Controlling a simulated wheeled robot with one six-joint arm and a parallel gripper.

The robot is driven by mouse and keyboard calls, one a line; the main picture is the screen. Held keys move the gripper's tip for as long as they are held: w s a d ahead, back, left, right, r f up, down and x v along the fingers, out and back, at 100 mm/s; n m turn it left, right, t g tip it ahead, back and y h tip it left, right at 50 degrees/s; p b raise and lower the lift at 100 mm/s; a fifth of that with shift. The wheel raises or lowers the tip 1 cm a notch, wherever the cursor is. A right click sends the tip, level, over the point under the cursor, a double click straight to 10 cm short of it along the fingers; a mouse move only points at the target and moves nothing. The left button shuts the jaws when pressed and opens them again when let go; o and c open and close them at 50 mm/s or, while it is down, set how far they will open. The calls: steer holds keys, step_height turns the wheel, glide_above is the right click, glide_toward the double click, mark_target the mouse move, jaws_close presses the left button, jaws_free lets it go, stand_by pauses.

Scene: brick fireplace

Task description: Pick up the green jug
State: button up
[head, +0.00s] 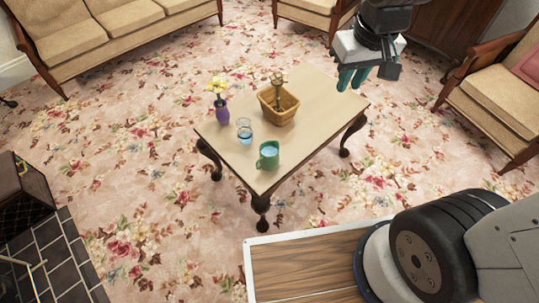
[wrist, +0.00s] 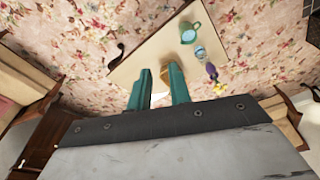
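The green jug (head: 268,156) stands upright near the front corner of the low table, with a pale blue inside and a handle. It also shows in the wrist view (wrist: 190,32), near the table's far end. My gripper (head: 352,78) hangs near the table's back right corner, well apart from the jug. In the wrist view its two green fingers (wrist: 159,85) stand apart with a gap between them and hold nothing that I can see.
The table (head: 310,100) also bears a clear glass (head: 244,130), a purple vase (head: 222,110) with yellow flowers, and a wicker basket (head: 280,116) with an object in it. A sofa (head: 110,30) and armchairs (head: 505,95) stand around. Flowered carpet is free around the table.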

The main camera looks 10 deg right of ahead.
steer(key=w+a+f+n, duration=0.1)
steer(key=w+a+f, duration=0.4)
steer(key=w+f, duration=0.4)
steer(key=n+t+y, duration=0.1)
steer(key=n, duration=0.1)
glide_above(267, 159)
steer(key=s+d, duration=0.1)
step_height(267, 159, down, 20)
steer(key=shift+n+t+y, duration=0.3)
steer(key=shift+n+y, duration=0.1)
steer(key=shift+n, duration=0.2)
steer(key=a+f, duration=0.1)
steer(key=f, duration=0.5)
steer(key=a+f, duration=0.2)
steer(key=f, duration=0.4)
steer(key=a+f, duration=0.1)
steer(key=f, duration=0.6)
steer(key=shift+s+a, duration=0.25)
steer(key=shift+s, duration=0.1)
steer(key=shift+w+a+f, duration=0.1)
steer(key=shift+w+f, duration=0.1)
steer(key=shift+f, duration=0.15)
jaws_close()
